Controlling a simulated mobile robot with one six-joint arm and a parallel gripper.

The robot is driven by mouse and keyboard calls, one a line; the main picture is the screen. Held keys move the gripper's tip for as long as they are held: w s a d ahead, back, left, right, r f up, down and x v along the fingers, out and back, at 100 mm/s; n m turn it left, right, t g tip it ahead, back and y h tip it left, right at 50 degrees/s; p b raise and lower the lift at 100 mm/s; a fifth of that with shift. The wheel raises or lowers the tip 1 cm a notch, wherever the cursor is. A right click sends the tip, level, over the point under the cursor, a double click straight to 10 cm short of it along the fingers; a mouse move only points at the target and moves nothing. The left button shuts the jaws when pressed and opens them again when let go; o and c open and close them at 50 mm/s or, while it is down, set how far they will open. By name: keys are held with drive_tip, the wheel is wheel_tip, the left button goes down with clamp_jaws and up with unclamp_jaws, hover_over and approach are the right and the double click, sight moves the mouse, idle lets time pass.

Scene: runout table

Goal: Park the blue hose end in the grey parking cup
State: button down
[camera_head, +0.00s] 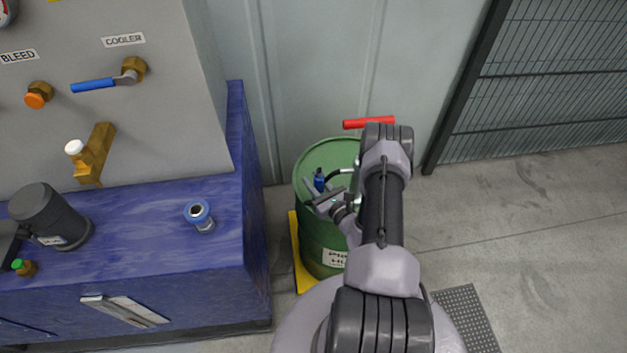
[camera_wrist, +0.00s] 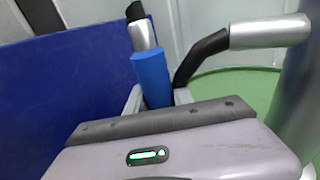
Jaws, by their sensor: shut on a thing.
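The blue hose end (camera_head: 319,180) is between the fingers of my gripper (camera_head: 317,192), over the green drum. In the wrist view the blue sleeve (camera_wrist: 151,78) stands nearly upright, slightly tilted, with a silver collar and black tip above it. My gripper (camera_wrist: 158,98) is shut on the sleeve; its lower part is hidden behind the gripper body.
The green drum (camera_head: 322,250) stands on a yellow base (camera_head: 302,268), with a silver spout (camera_wrist: 270,31) right of the hose end. The blue bench (camera_head: 150,235) carries a dark jug (camera_head: 47,217). A red handle (camera_head: 369,122) is behind my arm. A brass spout (camera_head: 95,153) overhangs the bench.

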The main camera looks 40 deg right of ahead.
drive_tip(key=shift+f+b, duration=1.85)
drive_tip(key=shift+f, duration=0.3)
drive_tip(key=c, duration=1)
unclamp_jaws()
drive_tip(key=shift+c, duration=0.2)
drive_tip(key=shift+s, duration=0.1)
drive_tip(key=s+a+p, duration=0.2)
drive_tip(key=s+p, duration=0.2)
drive_tip(key=s, duration=1.3)
drive_tip(key=shift+a+r+p, duration=0.15)
drive_tip(key=shift+r+p, duration=0.2)
drive_tip(key=shift+r, duration=0.1)
